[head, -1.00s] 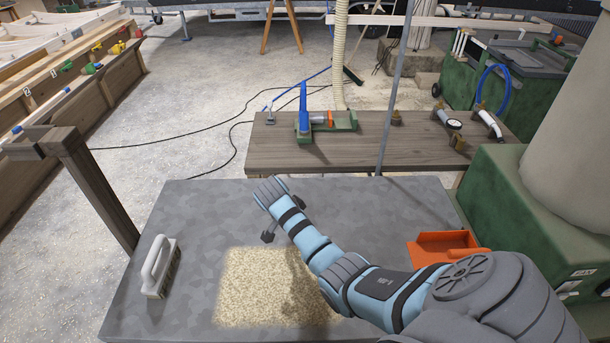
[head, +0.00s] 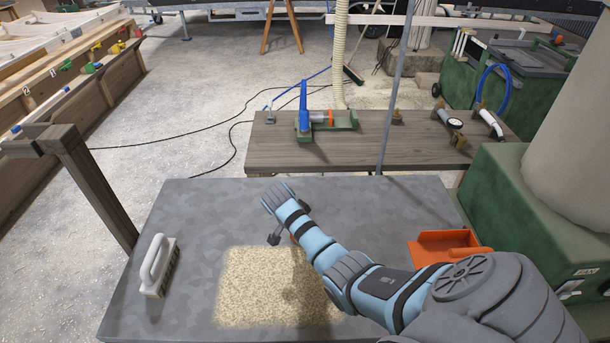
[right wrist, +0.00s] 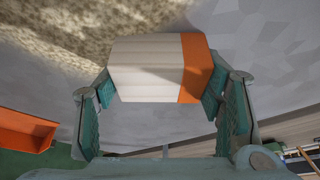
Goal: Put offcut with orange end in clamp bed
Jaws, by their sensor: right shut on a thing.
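The offcut, a pale block with an orange end, is held in my right gripper (right wrist: 160,93). In the right wrist view the pale part (right wrist: 146,68) lies between the two teal fingers, with the orange end (right wrist: 197,68) at the right finger. A green fixture with an upright blue handle (head: 330,121), which looks like the clamp bed, stands on the wooden bench beyond. My left gripper is out of view.
The grey table (head: 205,215) carries a speckled tan patch (head: 250,290), a white-handled brush (head: 160,265) and an orange tray (head: 440,246). A grey pole (head: 396,90) rises at the wooden bench (head: 275,155). Gauges and fittings (head: 450,120) sit at the bench's right.

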